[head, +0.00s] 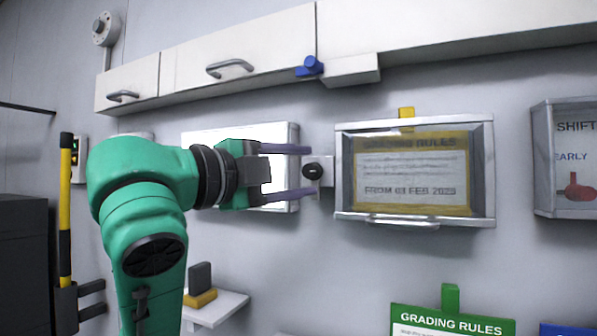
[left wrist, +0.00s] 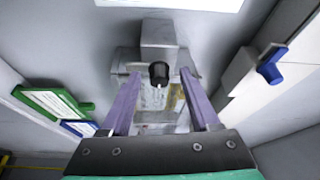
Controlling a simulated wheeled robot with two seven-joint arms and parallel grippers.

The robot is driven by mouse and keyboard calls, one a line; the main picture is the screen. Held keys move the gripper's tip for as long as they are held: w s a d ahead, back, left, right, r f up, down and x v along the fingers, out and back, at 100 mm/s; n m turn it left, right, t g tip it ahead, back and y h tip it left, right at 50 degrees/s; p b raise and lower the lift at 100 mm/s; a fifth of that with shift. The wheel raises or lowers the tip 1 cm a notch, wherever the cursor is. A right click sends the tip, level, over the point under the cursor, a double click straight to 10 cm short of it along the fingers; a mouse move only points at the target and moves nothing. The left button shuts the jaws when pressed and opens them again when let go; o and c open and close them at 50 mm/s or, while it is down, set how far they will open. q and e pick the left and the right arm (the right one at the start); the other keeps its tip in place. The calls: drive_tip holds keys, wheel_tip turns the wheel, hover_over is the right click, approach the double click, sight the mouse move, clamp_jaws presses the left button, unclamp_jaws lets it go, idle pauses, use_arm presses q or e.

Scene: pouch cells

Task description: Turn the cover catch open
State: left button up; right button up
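The cover catch is a black round knob (head: 313,170) on a small pale plate (head: 327,169) at the left edge of a framed glass-fronted case (head: 341,180). The case holds a yellow-bordered "GRADING RULES" sheet (head: 411,172). The knob also shows in the left wrist view (left wrist: 158,73). My left gripper (head: 313,171) is open, with one purple finger above the knob and one below it in the head view. In the left wrist view the knob appears between the fingertips (left wrist: 160,74), with a gap on both sides. My right gripper is not in view.
White wall cabinets (head: 240,60) run above, with a blue knob (head: 310,66) on a white box (head: 350,70). A second case (head: 545,160) stands at right. A green sign (head: 450,322) is below, and a small shelf (head: 222,305) lower left.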

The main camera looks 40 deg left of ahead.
use_arm(q)
drive_tip(key=shift+s+f, duration=0.1)
drive_tip(key=shift+s, duration=0.35)
drive_tip(key=s+b, duration=0.2)
drive_tip(key=s, duration=1.1)
drive_tip(key=shift+s+a+f, duration=0.25)
drive_tip(key=shift+a+f, duration=0.1)
drive_tip(key=shift+a, duration=0.05)
